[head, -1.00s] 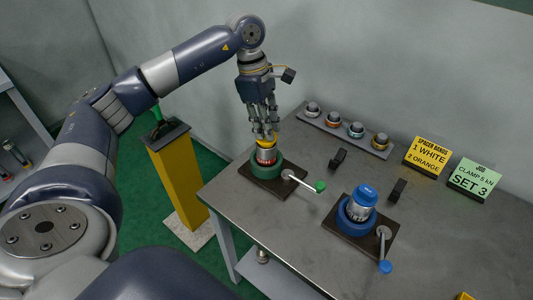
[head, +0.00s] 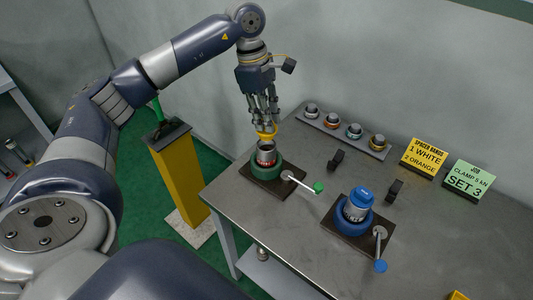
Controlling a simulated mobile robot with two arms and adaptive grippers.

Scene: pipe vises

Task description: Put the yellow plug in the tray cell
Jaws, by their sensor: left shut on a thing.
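My left gripper (head: 265,122) is shut on the yellow plug (head: 266,134). It holds the plug just above the metal pipe (head: 266,154) in the green vise (head: 267,170). The top of this pipe now shows open below the plug. A long grey tray (head: 343,135) lies at the back of the table, with several round metal pieces with coloured bands in a row. My right gripper is not in view.
A blue vise (head: 353,222) holds a second pipe with a blue cap (head: 361,195). Two small black blocks, a yellow sign (head: 424,158) and a green sign (head: 467,179) stand behind it. A green handle (head: 318,187) sticks out from the green vise.

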